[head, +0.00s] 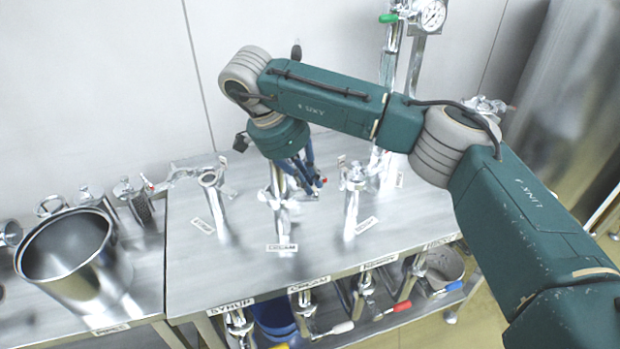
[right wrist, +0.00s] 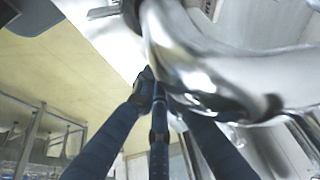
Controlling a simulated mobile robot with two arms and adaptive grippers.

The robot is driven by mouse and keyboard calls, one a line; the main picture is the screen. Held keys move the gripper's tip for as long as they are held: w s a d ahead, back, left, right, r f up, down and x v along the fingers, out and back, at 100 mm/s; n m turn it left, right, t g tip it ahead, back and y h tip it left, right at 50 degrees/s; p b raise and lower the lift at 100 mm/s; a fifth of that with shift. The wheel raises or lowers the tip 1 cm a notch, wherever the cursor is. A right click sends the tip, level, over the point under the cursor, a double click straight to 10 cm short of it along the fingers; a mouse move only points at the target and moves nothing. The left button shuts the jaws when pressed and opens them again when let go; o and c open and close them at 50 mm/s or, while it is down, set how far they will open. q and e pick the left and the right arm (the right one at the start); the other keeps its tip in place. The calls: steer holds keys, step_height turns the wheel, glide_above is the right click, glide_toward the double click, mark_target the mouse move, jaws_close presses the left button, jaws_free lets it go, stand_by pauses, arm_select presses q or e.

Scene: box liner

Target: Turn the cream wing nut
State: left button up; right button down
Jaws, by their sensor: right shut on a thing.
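The cream fitting (head: 279,190) is a shiny steel upright pipe in the middle of the steel table, behind a small label (head: 281,247) that seems to read CREAM. My right gripper (head: 314,187) reaches down from above at the top of this pipe, its blue fingers shut on the cream wing nut. The fingers hide the nut itself in the head view. In the right wrist view, the fingers (right wrist: 165,98) meet beside a large curved chrome pipe (right wrist: 190,60), and the nut cannot be made out. My left gripper is out of view.
Similar steel fittings stand at the left (head: 213,195) and right (head: 353,195) of the table (head: 240,262). A tall pipe with a gauge (head: 432,16) stands behind. A steel pot (head: 85,270) is at the left. Colored-handled valves (head: 395,308) sit on the lower shelf.

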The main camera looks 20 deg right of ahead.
steer(key=shift+w+r+m, duration=0.1)
steer(key=shift+m, duration=0.5)
steer(key=shift+g, duration=0.3)
steer(key=c, duration=1.8)
jaws_free()
